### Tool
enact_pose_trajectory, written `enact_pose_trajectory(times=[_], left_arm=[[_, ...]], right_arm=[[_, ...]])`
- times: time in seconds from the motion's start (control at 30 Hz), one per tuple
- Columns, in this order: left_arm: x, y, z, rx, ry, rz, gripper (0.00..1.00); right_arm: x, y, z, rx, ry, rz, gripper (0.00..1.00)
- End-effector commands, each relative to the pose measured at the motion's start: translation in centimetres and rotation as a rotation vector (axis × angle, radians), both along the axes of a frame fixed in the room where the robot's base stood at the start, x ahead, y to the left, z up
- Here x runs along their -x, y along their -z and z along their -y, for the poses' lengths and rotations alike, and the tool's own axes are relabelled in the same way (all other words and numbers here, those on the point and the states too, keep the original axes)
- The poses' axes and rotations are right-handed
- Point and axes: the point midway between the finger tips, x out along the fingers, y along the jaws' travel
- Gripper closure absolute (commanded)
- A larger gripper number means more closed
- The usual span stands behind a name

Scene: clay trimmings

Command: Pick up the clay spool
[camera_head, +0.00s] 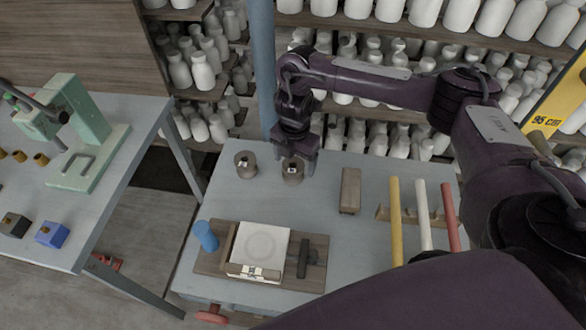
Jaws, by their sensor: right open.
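Two small grey-brown spools stand upright near the far left of the grey table. One spool (246,164) stands free at the left. The other spool (292,176) is under my right gripper (297,160), which points down with its fingers open at the spool's upper part. The fingers partly hide this spool, and I cannot tell whether they touch it. My left gripper is out of view.
The table (330,222) holds a wooden board (210,262) with a white square slab (260,246), a blue cylinder (205,236), a brown block (350,190), and yellow (395,220), white (423,215) and red (451,215) rods. Shelves of white bottles (202,72) stand behind. A green press (75,125) is on the left table.

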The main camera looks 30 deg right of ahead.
Motion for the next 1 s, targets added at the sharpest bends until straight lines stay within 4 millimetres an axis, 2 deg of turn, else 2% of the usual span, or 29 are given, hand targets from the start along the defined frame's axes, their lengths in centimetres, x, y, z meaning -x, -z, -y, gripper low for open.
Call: enact_pose_trajectory(times=[0.1, 0.23, 0.43, 0.6, 1.0], left_arm=[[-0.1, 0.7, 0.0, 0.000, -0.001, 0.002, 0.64], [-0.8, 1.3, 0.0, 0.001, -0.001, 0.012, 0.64], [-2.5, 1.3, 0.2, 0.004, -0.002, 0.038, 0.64], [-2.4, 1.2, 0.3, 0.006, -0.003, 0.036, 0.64], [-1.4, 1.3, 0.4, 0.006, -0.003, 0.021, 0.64]], right_arm=[[-0.1, 2.2, -0.2, -0.002, 0.002, -0.005, 0.21], [-0.2, 4.0, -0.3, -0.002, 0.001, -0.004, 0.21], [-0.3, 4.7, -0.2, -0.001, 0.001, -0.001, 0.21], [-0.3, 4.7, -0.2, 0.000, 0.000, 0.000, 0.22], [-0.3, 4.7, -0.2, 0.000, 0.001, 0.000, 0.74]])
